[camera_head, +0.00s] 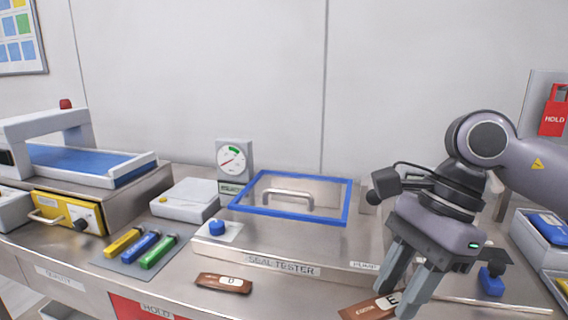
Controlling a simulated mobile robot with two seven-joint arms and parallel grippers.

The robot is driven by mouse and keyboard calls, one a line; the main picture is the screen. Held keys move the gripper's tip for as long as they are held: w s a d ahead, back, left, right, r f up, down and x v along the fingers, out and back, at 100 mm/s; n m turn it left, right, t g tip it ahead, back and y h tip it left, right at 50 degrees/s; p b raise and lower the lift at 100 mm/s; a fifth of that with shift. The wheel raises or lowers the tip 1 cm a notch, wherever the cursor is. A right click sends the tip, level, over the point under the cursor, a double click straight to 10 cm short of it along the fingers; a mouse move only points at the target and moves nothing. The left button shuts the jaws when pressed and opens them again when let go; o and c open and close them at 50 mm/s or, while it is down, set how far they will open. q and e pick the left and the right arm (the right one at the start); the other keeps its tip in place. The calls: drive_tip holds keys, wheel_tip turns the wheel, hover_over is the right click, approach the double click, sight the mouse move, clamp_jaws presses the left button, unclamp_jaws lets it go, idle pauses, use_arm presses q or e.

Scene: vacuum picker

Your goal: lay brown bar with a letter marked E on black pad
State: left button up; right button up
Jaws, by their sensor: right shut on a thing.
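The brown bar marked E (366,309) is at the bottom edge of the picture, right of the middle, low over or on the front of the steel bench. Its white label with the E shows beside my fingers. My right gripper (397,296) points down and is shut on this bar at its right end. I cannot tell whether the bar touches the bench. A second brown bar, marked D (222,283), lies on the bench to the left. I cannot make out a black pad. My left gripper is not in view.
The seal tester (290,255) with its blue-framed lid (240,205) stands in the middle. Yellow, blue and green sticks lie on a grey mat (112,266) at left. A conveyor machine (40,135) is far left. A bin with a blue pack (548,224) is at right.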

drive_tip(key=d+f+n+g+h+p, duration=0.1)
drive_tip(key=d+f+n, duration=0.1)
drive_tip(key=f+n, duration=0.1)
drive_tip(key=w+d+f+n+g+h+p, duration=0.1)
drive_tip(key=d+f+n, duration=0.1)
drive_tip(key=f+n, duration=0.2)
drive_tip(key=w+d+f+n+g+h+p, duration=0.1)
drive_tip(key=d+f+n+p, duration=0.1)
drive_tip(key=n, duration=0.4)
drive_tip(key=shift+d+f+h, duration=0.25)
drive_tip(key=shift+f+h, duration=0.15)
drive_tip(key=shift+f, duration=0.4)
drive_tip(key=shift+d+f+n, duration=0.3)
drive_tip(key=shift+f+n, duration=0.05)
drive_tip(key=shift+n, duration=0.05)
drive_tip(key=shift+f, duration=0.1)
drive_tip(key=shift+w, duration=0.1)
